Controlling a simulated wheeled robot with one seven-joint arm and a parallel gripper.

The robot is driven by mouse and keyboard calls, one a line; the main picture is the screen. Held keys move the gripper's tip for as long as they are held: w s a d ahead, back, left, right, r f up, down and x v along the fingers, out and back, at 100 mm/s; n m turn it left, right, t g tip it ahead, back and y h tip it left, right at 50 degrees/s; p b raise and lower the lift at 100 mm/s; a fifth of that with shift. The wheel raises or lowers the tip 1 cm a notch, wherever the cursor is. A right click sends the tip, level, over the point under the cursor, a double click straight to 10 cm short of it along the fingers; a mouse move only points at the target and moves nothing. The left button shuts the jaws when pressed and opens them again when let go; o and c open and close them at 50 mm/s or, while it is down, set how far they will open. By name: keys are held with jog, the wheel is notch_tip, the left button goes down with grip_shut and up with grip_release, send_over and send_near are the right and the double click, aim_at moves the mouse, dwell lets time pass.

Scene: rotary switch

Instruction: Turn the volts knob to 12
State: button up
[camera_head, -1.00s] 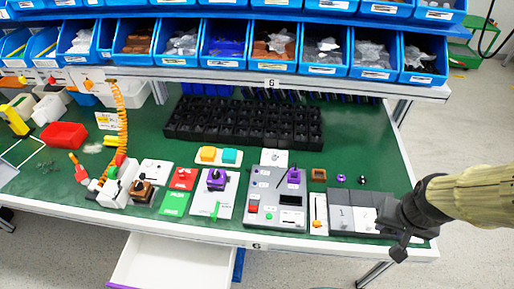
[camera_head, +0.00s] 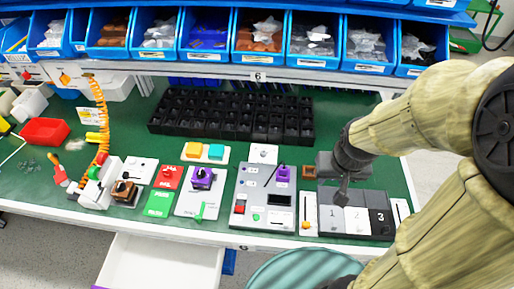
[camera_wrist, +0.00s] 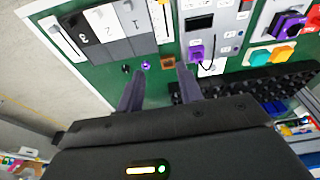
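No volts label or number 12 is legible, so I cannot tell for sure which control is the volts knob. A purple rotary knob (camera_head: 202,178) sits on a white panel with a green lever; it also shows in the wrist view (camera_wrist: 289,24). A black knob (camera_head: 124,187) sits on a brown box farther left. A purple part (camera_head: 283,174) with a black cable is on the grey control panel (camera_head: 263,225). My gripper (camera_head: 342,195) is above the right part of the bench, right of these controls. In the wrist view, its fingers (camera_wrist: 159,76) are apart with nothing between them.
A panel marked 1, 2, 3 (camera_head: 356,221) lies below my gripper. A black compartment tray (camera_head: 232,120) is behind the controls, with blue bins (camera_head: 258,38) above. A red tray (camera_head: 45,131) stands left. A white drawer (camera_head: 160,262) and a teal stool (camera_head: 303,272) are in front.

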jog(key=shift+s, duration=0.1)
jog(key=shift+o, duration=1)
jog(key=g, duration=0.3)
send_over(263, 152)
notch_tip(263, 152, down, 8)
jog(key=shift+a+n, duration=0.35)
jog(key=shift+n, duration=0.05)
jog(key=shift+s, duration=0.1)
jog(key=shift+s+f, duration=0.1)
jog(key=shift+f, duration=0.05)
jog(key=f+p, duration=0.1)
jog(key=f, duration=0.4)
jog(key=f+p, duration=0.1)
jog(key=f, duration=0.5)
jog(key=f+p, duration=0.1)
jog(key=f, duration=0.5)
jog(key=shift+d, duration=0.35)
